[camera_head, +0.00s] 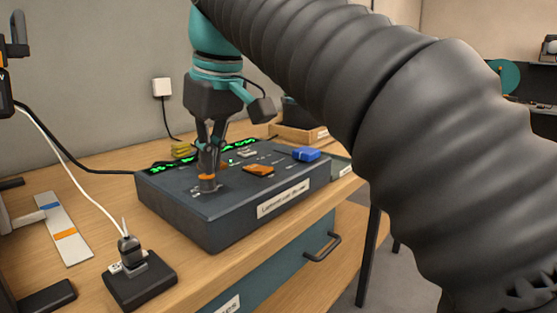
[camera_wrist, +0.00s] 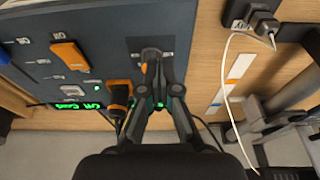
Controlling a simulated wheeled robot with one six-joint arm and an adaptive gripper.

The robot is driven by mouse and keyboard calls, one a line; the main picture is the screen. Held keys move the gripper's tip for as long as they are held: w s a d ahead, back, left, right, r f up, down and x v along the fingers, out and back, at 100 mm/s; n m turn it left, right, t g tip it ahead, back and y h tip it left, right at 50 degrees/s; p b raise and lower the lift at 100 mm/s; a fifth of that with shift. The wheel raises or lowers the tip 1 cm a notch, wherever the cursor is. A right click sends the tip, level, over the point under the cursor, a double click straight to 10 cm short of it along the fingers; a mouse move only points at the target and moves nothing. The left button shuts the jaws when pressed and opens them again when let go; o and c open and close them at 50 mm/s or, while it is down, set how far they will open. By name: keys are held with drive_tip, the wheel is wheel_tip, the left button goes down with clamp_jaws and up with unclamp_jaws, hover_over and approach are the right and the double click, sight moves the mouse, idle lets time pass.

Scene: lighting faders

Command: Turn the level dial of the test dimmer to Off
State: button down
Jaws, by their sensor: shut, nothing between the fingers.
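A dark grey control console (camera_head: 165,210) sits on the wooden bench. My gripper (camera_head: 208,172) points down over its left part, with its fingertips shut and empty. In the wrist view, my gripper (camera_wrist: 151,66) is at a small labelled plate on the console, close to a control there. The fingers cover most of that control, so I cannot tell its setting or whether they touch it. An orange-and-black control (camera_wrist: 120,95) stands just left of the fingers in the wrist view. I cannot read which control is the test dimmer's level dial.
An orange control (camera_head: 258,170) and a blue block (camera_head: 306,154) are on the console's right half. Green lit displays (camera_wrist: 82,103) run along its back. A black socket box (camera_head: 140,283) with a plug and white cable stands in front on the left.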

drive_tip(key=shift+f+b, duration=1)
drive_tip(key=shift+f, duration=0.45)
drive_tip(key=shift+w+d+r+p, duration=0.1)
drive_tip(key=shift+w+d+p, duration=0.35)
drive_tip(key=shift+p, duration=0.7)
drive_tip(key=shift+w+d, duration=0.1)
drive_tip(key=shift+w+d, duration=0.1)
drive_tip(key=shift+w, duration=0.15)
drive_tip(key=shift+w, duration=0.15)
drive_tip(key=shift+d, duration=0.15)
drive_tip(key=shift+d, duration=0.25)
wheel_tip(320, 180, up, 6)
drive_tip(key=shift+f, duration=0.1)
